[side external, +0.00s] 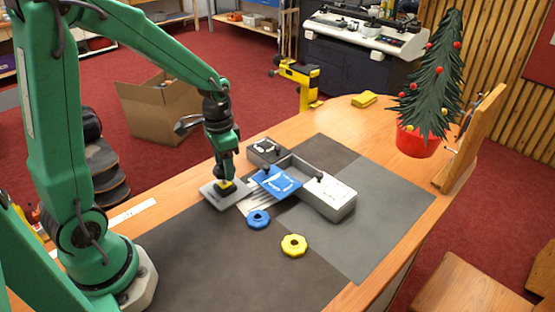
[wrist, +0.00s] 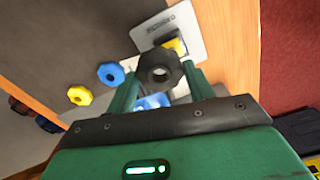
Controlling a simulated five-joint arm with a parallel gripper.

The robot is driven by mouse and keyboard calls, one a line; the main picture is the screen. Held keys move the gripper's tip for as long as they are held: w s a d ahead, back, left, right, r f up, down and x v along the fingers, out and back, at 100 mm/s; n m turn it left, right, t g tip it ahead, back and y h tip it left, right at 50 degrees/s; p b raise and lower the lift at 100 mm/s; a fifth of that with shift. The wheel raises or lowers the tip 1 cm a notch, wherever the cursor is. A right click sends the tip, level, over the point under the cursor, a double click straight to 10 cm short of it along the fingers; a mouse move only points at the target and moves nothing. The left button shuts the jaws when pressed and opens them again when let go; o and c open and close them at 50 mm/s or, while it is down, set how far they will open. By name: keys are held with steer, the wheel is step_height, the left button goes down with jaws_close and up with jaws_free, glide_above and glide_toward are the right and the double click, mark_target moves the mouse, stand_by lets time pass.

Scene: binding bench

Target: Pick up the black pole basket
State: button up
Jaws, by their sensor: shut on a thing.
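My gripper (side external: 225,175) is shut on the black pole basket (wrist: 147,65), a dark lobed ring with a hole in its middle. In the wrist view the ring sits between my two fingertips (wrist: 160,76). In the side view it is small and hard to make out, low over the grey plate (side external: 209,196). The plate also shows in the wrist view (wrist: 187,25), with a yellow block (wrist: 176,46) on it, partly behind the ring. I cannot tell whether the ring touches the block or plate. A blue basket (side external: 249,218) and a yellow basket (side external: 285,246) lie on the dark mat.
A grey tray (side external: 335,204) with a blue card (side external: 274,183) stands right of my gripper. A small Christmas tree in a red pot (side external: 415,145), a yellow clamp-like stand (side external: 304,82) and a yellow block (side external: 364,100) are farther off. The front mat (side external: 205,265) has free room.

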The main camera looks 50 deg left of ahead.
steer(key=s+d+r, duration=0.3)
steer(key=d+r, duration=0.2)
steer(key=d, duration=0.4)
steer(key=shift+r, duration=0.4)
steer(key=shift+w+d, duration=0.1)
steer(key=w+f+n, duration=0.1)
steer(key=w+f, duration=0.1)
steer(key=w, duration=0.8)
steer(key=w+f+n, duration=0.1)
steer(key=w+f, duration=0.1)
steer(key=w, duration=0.9)
steer(key=shift+a+f+n, duration=0.3)
steer(key=shift+a+n, duration=0.1)
steer(key=shift+a, duration=0.05)
steer(key=shift+f, duration=0.25)
steer(key=shift+f, duration=3.4)
steer(key=shift+f, duration=0.7)
